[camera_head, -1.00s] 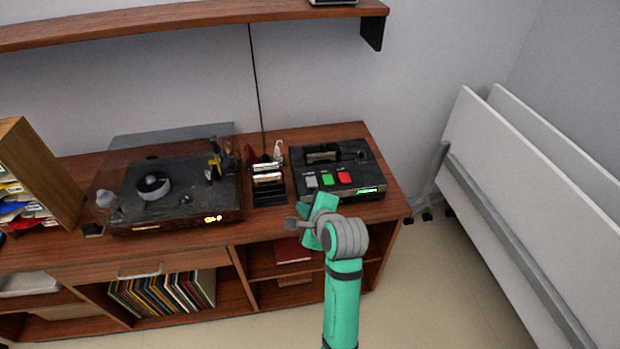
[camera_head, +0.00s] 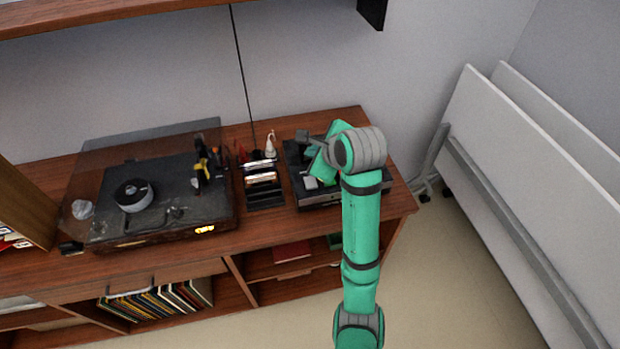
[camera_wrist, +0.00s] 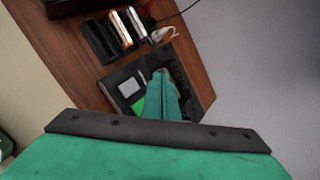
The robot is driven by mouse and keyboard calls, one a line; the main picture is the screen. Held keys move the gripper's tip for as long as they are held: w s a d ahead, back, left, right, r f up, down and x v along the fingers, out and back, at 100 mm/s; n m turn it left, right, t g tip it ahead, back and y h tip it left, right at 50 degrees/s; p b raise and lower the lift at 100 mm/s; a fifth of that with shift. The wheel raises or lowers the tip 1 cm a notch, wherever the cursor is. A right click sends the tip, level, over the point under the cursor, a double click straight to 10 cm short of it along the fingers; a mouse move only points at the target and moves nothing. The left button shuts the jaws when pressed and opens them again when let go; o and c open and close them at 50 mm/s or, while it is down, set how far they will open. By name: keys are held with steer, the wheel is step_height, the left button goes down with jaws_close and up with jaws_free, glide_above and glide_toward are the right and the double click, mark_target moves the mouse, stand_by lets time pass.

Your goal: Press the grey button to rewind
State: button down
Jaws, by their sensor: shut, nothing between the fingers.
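The black cassette deck (camera_head: 302,156) sits on the right end of the wooden cabinet, partly hidden by my arm. Its grey button (camera_head: 311,183) shows just left of my gripper (camera_head: 322,170). In the wrist view the grey button (camera_wrist: 129,87) lies left of my shut, empty gripper (camera_wrist: 161,76), clear of the fingers in the picture. The green button (camera_wrist: 138,104) is partly covered by the fingers there. The red button is hidden. I cannot tell whether the fingertips touch the deck.
A rack of cassettes (camera_head: 262,184) stands close to the deck's left. A turntable (camera_head: 150,200) with a clear raised lid is further left on the cabinet top (camera_head: 265,228). A wall shelf (camera_head: 110,17) is above. White panels (camera_head: 540,170) lean at the right.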

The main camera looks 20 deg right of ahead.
glide_toward(308, 178)
steer(key=shift+w+a+f, duration=0.1)
steer(key=shift+w+f, duration=0.3)
steer(key=shift+w, duration=0.35)
steer(key=shift+w+a+f, duration=0.1)
steer(key=shift+w+f, duration=0.25)
steer(key=shift+w, duration=0.45)
steer(key=shift+w+f, duration=0.4)
steer(key=shift+w, duration=0.35)
steer(key=shift+s+d, duration=0.1)
steer(key=shift+s, duration=0.05)
steer(key=shift+f, duration=0.1)
stand_by(0.3)
steer(key=shift+f, duration=0.3)
steer(key=shift+f, duration=0.45)
stand_by(0.8)
